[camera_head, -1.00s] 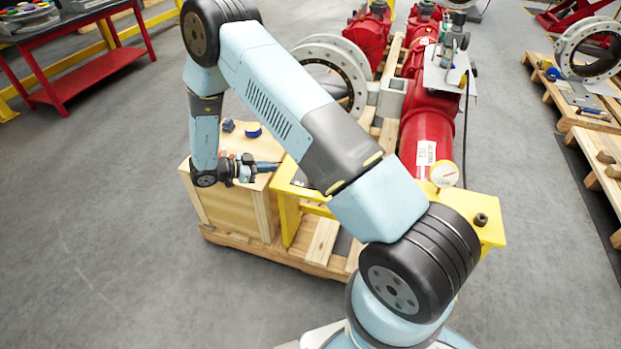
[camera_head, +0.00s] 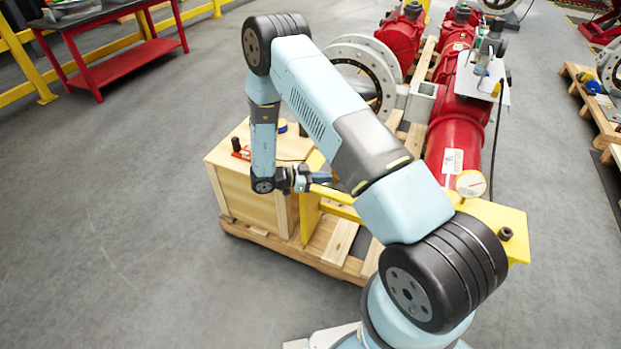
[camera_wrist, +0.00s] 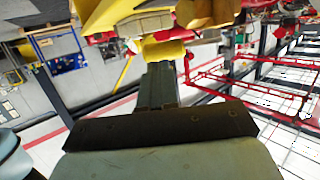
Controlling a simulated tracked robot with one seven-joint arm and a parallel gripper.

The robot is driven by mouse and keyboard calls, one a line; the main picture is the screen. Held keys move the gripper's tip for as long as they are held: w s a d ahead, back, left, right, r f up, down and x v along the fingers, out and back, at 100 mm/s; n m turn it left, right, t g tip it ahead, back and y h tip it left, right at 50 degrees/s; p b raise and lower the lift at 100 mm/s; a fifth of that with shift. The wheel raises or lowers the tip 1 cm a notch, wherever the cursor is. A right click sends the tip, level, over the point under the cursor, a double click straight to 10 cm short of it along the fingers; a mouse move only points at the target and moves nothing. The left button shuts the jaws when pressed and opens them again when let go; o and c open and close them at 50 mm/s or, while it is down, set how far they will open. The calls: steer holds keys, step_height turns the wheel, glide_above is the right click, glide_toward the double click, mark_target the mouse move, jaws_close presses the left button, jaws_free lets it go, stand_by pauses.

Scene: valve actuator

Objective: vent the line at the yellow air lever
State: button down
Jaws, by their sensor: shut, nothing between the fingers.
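My gripper (camera_head: 328,178) is at the right front edge of the wooden crate in the head view, beside the yellow bracket (camera_head: 310,215), pointing right. Its fingers are shut and empty; they also show in the wrist view (camera_wrist: 158,72). A rounded yellow piece (camera_wrist: 163,50) lies just beyond the fingertips there; I cannot tell whether it is the air lever or whether they touch. A small yellow part (camera_head: 497,88) shows on the metal plate of the red actuator (camera_head: 455,130), well away from my gripper. I cannot make out the lever for certain in the head view.
The wooden crate (camera_head: 245,190) stands on a pallet (camera_head: 275,250) and holds small blue, black and red items. A dial gauge (camera_head: 470,184) is by the yellow frame's right end. Flanges (camera_head: 375,80) stand behind.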

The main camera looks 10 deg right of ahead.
steer(key=shift+x, duration=1.75)
